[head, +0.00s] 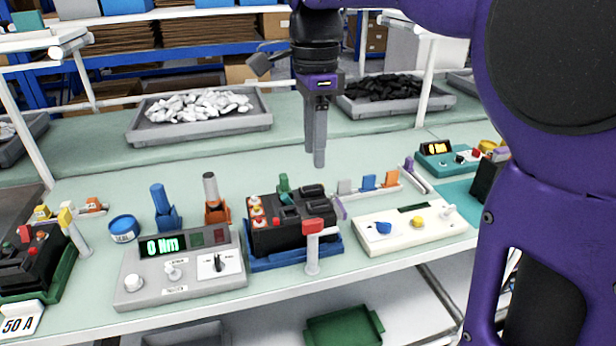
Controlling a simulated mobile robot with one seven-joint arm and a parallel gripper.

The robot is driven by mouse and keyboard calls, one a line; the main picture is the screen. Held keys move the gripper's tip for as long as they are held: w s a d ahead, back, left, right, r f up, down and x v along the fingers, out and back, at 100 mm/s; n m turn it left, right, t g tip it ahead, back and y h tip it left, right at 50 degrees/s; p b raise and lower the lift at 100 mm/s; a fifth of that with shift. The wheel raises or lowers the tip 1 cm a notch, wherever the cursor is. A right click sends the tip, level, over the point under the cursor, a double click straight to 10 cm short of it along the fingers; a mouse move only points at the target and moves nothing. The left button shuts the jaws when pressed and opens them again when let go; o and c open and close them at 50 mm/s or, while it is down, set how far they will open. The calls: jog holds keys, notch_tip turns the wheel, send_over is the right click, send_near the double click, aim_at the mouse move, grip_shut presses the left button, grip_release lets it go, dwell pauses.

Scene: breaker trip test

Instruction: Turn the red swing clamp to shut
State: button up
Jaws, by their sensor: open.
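The red swing clamp (314,226) is a red head on a pale upright post. It stands at the front right corner of a black breaker (290,237) in a blue tray (285,261). My gripper (315,158) hangs pointing down above the bench, above and behind the breaker in the picture. It is open and holds nothing; its two fingers partly overlap in this view.
A grey meter box (180,272) reading 0 Nm stands left of the breaker. A cream control box (417,230) stands to the right. Blue and orange-based tools (213,198) stand upright behind.

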aim_at(313, 221)
notch_tip(313, 221, down, 16)
jog(key=b, duration=0.3)
jog(key=shift+f, duration=0.1)
grip_shut()
